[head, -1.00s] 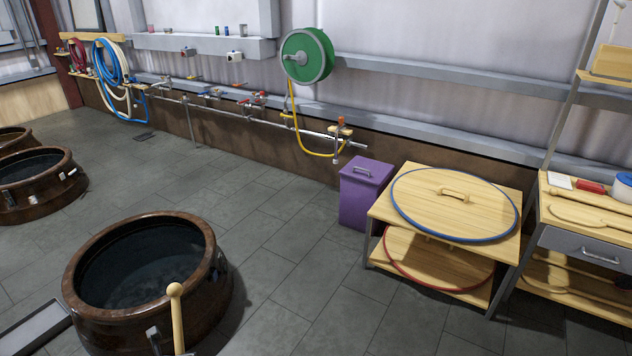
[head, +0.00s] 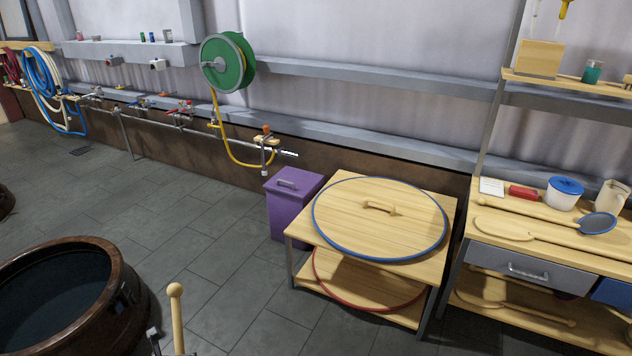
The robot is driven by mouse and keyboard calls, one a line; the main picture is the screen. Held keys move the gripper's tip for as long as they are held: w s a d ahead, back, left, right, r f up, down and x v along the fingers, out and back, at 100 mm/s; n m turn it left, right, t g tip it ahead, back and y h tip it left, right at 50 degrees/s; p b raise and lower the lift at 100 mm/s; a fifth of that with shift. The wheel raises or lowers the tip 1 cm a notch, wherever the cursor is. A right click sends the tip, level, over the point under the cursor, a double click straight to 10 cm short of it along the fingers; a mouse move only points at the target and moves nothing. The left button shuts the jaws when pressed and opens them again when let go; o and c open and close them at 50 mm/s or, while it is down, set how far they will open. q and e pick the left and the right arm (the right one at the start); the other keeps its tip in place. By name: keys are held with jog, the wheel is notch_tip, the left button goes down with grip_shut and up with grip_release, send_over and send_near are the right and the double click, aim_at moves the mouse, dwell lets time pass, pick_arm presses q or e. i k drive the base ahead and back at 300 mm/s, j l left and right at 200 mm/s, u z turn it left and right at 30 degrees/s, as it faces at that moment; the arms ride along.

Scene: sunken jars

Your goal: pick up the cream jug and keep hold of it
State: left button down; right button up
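The cream jug (head: 612,197) stands upright at the right edge of the head view, on the wooden top of the workbench (head: 545,240). It is partly covered by the dipper's grey-blue head and cut close by the picture edge. My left gripper (head: 166,347) shows only as a dark grey fingertip part at the bottom edge. It appears shut on a wooden handle (head: 176,312) with a rounded top; the grip itself is mostly out of frame. It is far from the jug. My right gripper is not in view.
On the bench near the jug are a blue-lidded white tub (head: 565,194), a red block (head: 523,192) and a long-handled dipper (head: 597,223). A low table with a round blue-rimmed lid (head: 345,220), a purple bin (head: 287,210) and a large sunken jar (head: 130,285) stand nearer. Grey floor lies between.

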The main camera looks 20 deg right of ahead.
aim_at(612, 196)
jog(key=l, duration=0.45)
jog(key=i+l+z, duration=0.1)
jog(key=l, duration=0.35)
jog(key=i+l, duration=0.1)
jog(key=l, duration=0.35)
jog(key=i+l+z, duration=0.1)
jog(key=l, duration=1.3)
jog(key=l+z, duration=0.1)
jog(key=l, duration=1.7)
